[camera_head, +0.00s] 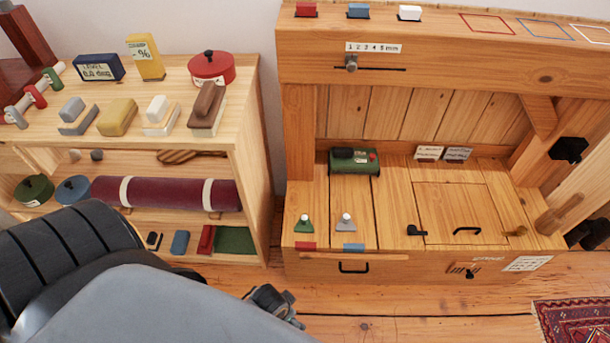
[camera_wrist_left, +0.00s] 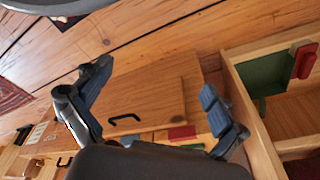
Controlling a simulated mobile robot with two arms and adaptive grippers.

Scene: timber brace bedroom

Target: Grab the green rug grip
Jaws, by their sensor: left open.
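A flat green pad (camera_head: 235,240), which looks like the green rug grip, lies on the bottom level of the left shelf, at its right end. A red block (camera_head: 206,239) stands against its left side. My left gripper (camera_head: 275,303) is low in front of the shelf, right of and nearer than the pad. In the wrist view my left gripper (camera_wrist_left: 155,79) has its fingers wide apart with nothing between them. My right gripper is not in view.
The shelf's wooden side panel (camera_head: 251,160) stands between the pad and the timber bench (camera_head: 400,215). A blue block (camera_head: 180,242) and a rolled maroon mat (camera_head: 165,194) are near the pad. The wooden floor (camera_head: 390,325) is clear; a patterned rug (camera_head: 572,320) lies far right.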

